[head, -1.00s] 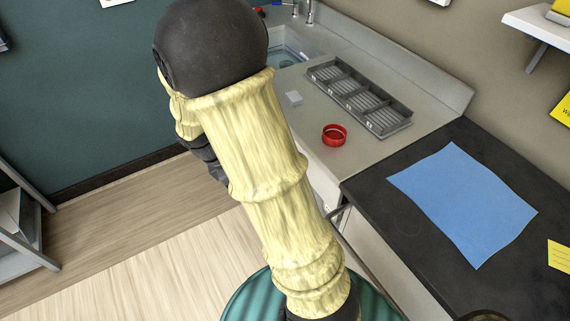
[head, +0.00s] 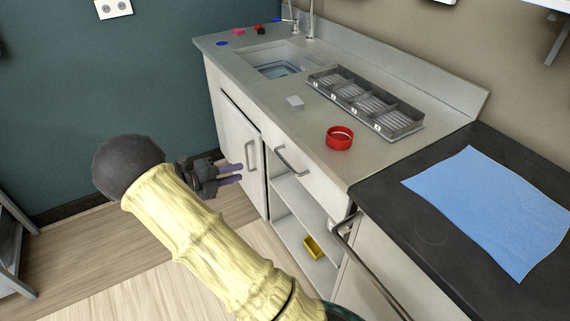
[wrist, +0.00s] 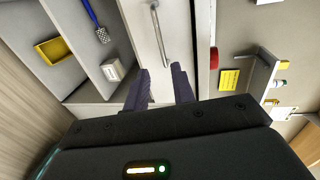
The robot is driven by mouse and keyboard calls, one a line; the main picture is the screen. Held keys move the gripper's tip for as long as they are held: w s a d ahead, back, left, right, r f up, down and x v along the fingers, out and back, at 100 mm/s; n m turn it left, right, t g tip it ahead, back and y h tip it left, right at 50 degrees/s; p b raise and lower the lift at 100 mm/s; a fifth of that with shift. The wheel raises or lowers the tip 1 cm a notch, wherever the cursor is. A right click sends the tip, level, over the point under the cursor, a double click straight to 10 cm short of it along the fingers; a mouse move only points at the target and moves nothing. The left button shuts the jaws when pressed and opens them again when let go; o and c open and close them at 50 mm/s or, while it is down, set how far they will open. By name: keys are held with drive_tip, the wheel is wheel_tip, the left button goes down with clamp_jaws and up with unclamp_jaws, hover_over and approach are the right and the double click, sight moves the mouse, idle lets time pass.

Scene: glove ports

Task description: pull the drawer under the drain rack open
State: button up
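The grey drain rack (head: 365,102) lies on the counter to the right of the sink. Beneath it is a white drawer front (head: 318,182) with a grey bar handle (head: 290,160). The drawer looks shut, flush with the cabinet. In the wrist view the handle (wrist: 158,34) shows ahead of the fingertips, with the drawer front (wrist: 140,30) around it. My gripper (head: 241,173) is out in front of the cabinet, left of the drawer handle. Its two fingers (wrist: 161,82) are apart with nothing between them, and the handle is clear of them.
A cabinet door with its own handle (head: 250,156) is left of the drawer. Open shelves below hold a yellow bin (head: 314,247), with a blue-handled brush (wrist: 97,24) and small box (wrist: 113,70). A dark bench with a front rail (head: 372,270) stands right. A red ring (head: 339,137) is on the counter.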

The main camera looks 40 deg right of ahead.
sight(285, 160)
drive_tip(key=b+x, duration=0.2)
drive_tip(key=x, duration=1.5)
drive_tip(key=shift+d+b, duration=0.2)
drive_tip(key=shift+b, duration=0.2)
drive_tip(key=shift+c, duration=0.3)
clamp_jaws()
